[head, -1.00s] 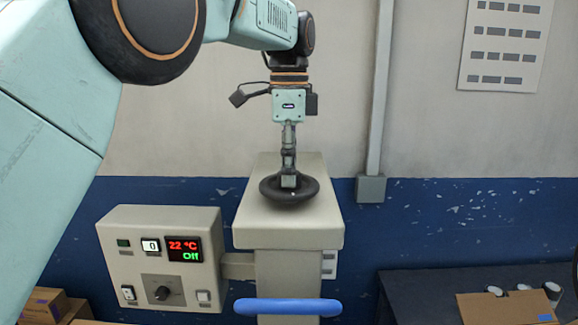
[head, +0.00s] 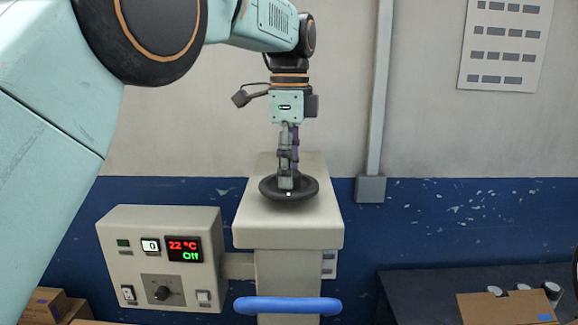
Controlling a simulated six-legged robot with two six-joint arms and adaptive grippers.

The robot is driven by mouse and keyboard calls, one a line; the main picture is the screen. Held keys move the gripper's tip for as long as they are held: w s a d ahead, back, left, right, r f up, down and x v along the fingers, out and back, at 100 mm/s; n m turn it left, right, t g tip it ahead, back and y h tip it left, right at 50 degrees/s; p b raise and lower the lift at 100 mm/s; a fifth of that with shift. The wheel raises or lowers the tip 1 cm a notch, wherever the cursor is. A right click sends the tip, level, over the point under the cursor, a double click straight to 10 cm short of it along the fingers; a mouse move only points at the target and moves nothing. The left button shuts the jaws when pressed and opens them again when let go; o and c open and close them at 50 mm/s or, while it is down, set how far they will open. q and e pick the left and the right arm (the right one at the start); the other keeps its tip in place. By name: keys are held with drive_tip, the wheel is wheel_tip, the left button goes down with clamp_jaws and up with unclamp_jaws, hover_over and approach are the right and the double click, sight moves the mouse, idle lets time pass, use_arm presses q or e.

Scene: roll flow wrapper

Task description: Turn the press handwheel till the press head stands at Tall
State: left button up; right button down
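The black press handwheel (head: 312,190) lies flat on top of the beige press head housing (head: 288,233). My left gripper (head: 288,184) points straight down at the wheel, its fingertips at the wheel's middle. The fingers look close together, seen nearly edge on, and they hide the wheel's hub; whether they grip it I cannot tell. A small scale plate (head: 328,264) shows in part at the right side of the press column, but its marks are too small to read. My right gripper is not in view.
A beige control box (head: 190,250) left of the press has a display reading 22 °C and Off. A blue bar handle (head: 287,306) is in front below. A dark table (head: 420,285) at right holds an open carton (head: 508,307). A grey pipe (head: 380,90) runs down the wall.

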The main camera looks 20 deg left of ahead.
use_arm(q)
drive_tip(key=o, duration=0.3)
drive_tip(key=shift+r, duration=0.1)
drive_tip(key=shift+w+r, duration=0.1)
drive_tip(key=shift+w+r, duration=0.15)
drive_tip(key=shift+r, duration=3.4)
drive_tip(key=shift+r, duration=0.1)
